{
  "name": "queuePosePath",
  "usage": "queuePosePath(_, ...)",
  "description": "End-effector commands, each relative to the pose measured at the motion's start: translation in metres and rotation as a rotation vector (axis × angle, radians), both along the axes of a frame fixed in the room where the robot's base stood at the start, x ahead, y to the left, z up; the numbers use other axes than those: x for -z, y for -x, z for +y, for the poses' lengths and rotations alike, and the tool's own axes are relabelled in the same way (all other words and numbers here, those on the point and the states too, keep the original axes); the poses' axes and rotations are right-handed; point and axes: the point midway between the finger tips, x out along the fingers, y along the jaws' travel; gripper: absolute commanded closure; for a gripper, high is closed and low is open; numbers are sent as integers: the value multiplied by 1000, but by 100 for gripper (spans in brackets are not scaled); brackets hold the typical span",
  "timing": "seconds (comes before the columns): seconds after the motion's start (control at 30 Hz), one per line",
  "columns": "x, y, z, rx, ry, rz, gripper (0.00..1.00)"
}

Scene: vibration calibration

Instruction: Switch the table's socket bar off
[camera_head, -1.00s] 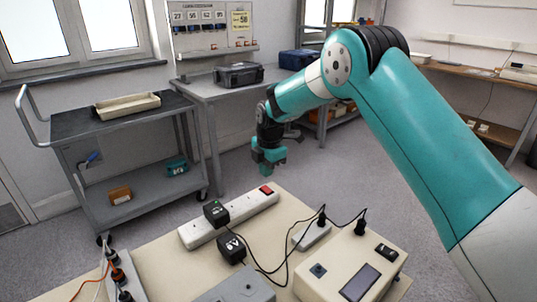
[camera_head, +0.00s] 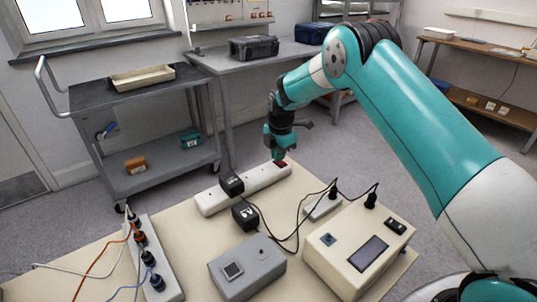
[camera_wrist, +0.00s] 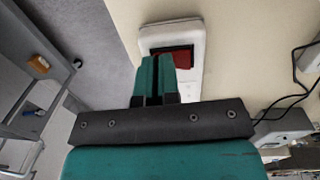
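The white socket bar (camera_head: 250,185) lies along the back edge of the cream table (camera_head: 205,240), with a black plug adapter (camera_head: 231,184) on its left part. Its red switch (camera_head: 282,164) is at the right end and also shows in the wrist view (camera_wrist: 182,58). My gripper (camera_head: 279,158) points down right at the switch; its teal fingers (camera_wrist: 156,75) are together with only a thin dark line between them. They cover the switch's left part in the wrist view. I cannot tell whether they touch it or how the rocker is tilted.
A second white bar with several plugs (camera_head: 161,245) is at the table's left. A grey box (camera_head: 250,272), a cream instrument box (camera_head: 330,265), another black adapter (camera_head: 245,215) and loose cables lie in front of the socket bar. A grey trolley (camera_head: 160,180) stands behind left.

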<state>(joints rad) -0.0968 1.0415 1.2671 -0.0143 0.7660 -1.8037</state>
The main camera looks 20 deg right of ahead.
Motion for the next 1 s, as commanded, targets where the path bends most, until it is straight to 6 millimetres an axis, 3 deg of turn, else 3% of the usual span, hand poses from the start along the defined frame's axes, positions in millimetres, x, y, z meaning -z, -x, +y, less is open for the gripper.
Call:
queuePosePath(0.6,2,18,-3,-5,-3,12,100)
queuePosePath(1.0,-3,18,-2,-7,-3,8,100)
